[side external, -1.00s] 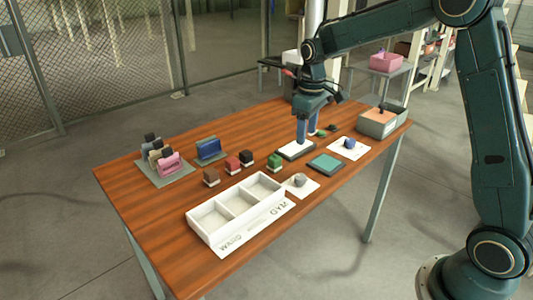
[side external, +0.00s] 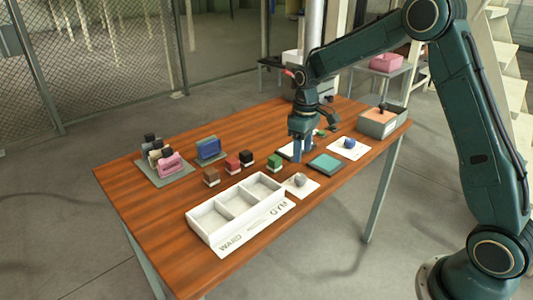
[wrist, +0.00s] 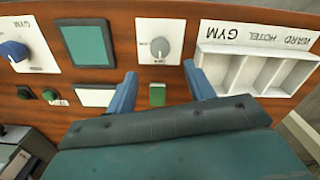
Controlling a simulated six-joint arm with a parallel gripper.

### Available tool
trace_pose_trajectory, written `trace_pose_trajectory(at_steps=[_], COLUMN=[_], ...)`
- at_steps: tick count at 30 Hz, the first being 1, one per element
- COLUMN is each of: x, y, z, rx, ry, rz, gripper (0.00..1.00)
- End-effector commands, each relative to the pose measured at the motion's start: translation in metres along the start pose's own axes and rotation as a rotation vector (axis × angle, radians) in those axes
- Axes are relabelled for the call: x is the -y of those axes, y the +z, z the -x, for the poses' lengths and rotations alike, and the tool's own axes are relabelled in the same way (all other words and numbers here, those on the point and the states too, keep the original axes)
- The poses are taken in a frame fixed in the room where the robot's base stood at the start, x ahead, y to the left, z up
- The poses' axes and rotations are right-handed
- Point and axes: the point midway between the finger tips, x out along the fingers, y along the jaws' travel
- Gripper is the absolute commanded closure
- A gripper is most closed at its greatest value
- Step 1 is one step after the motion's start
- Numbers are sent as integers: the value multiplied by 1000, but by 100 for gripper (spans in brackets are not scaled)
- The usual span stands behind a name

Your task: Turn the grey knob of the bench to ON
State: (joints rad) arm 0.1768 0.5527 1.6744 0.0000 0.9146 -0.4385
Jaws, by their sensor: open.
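The grey knob (side external: 299,180) sits on a white plate (side external: 306,192) to the right of the white divided tray. In the wrist view the grey knob (wrist: 160,47) shows round with a pointer ridge, on its plate (wrist: 151,30); the markings are too small to read. My gripper (side external: 302,158) is open and empty, pointing down above the bench, behind the knob in the side view. In the wrist view the knob lies beyond and between my fingertips (wrist: 160,70), not gripped.
The three-compartment white tray (side external: 212,240) stands in front. A teal pad (side external: 326,165), a blue knob (side external: 349,143) and a grey box (side external: 377,130) are to the right.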

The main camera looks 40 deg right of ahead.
Motion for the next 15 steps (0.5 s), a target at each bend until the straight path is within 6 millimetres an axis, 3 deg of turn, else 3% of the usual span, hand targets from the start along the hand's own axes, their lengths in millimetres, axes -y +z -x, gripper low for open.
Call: trace_pose_trajectory(at_steps=[15], x=[0], y=[0], z=[-76], rx=[2], ry=[-1], rz=[0], gripper=[47])
